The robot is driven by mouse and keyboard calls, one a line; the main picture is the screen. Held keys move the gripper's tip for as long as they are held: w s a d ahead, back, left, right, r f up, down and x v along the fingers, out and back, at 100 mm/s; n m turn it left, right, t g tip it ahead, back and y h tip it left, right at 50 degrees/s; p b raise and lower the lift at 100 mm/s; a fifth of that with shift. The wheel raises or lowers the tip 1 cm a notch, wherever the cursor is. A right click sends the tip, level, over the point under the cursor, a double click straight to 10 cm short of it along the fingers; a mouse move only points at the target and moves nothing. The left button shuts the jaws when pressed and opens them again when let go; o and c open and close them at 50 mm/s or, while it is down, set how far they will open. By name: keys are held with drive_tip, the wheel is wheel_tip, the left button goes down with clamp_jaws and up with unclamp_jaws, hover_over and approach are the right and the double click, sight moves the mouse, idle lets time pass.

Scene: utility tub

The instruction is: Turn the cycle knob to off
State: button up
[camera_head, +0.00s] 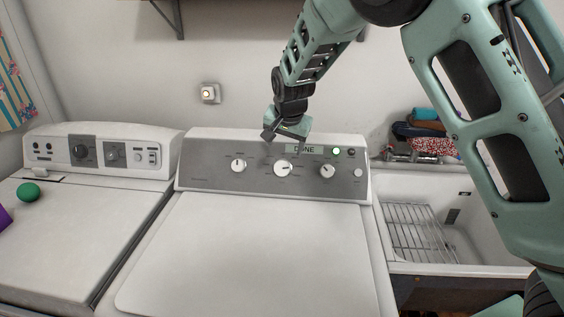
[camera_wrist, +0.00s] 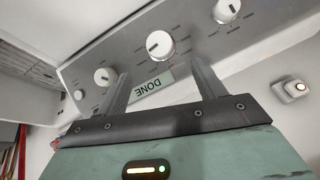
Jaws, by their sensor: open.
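The washer's grey control panel (camera_head: 210,178) carries three white round knobs. The largest, the middle knob (camera_head: 283,169), sits below the display (camera_head: 304,149), and its dark pointer mark points roughly right. I cannot read which knob is labelled cycle. My gripper (camera_head: 285,137) is open and empty, just above the middle knob in the head view. In the wrist view, the panel is upside down. There the middle knob (camera_wrist: 160,45) shows beyond and between my fingertips (camera_wrist: 161,72), apart from them. The display reads DONE.
The left knob (camera_head: 238,165) and right knob (camera_head: 327,171) flank the middle one. A second machine (camera_head: 80,210) with a green ball (camera_head: 28,192) stands left. A sink (camera_head: 470,225) with a wire rack is right, folded cloths (camera_head: 425,132) behind it. The washer lid (camera_head: 250,240) is clear.

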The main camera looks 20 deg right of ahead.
sight(282, 166)
drive_tip(key=p+x, duration=0.2)
drive_tip(key=x, duration=0.9)
drive_tip(key=c, duration=1)
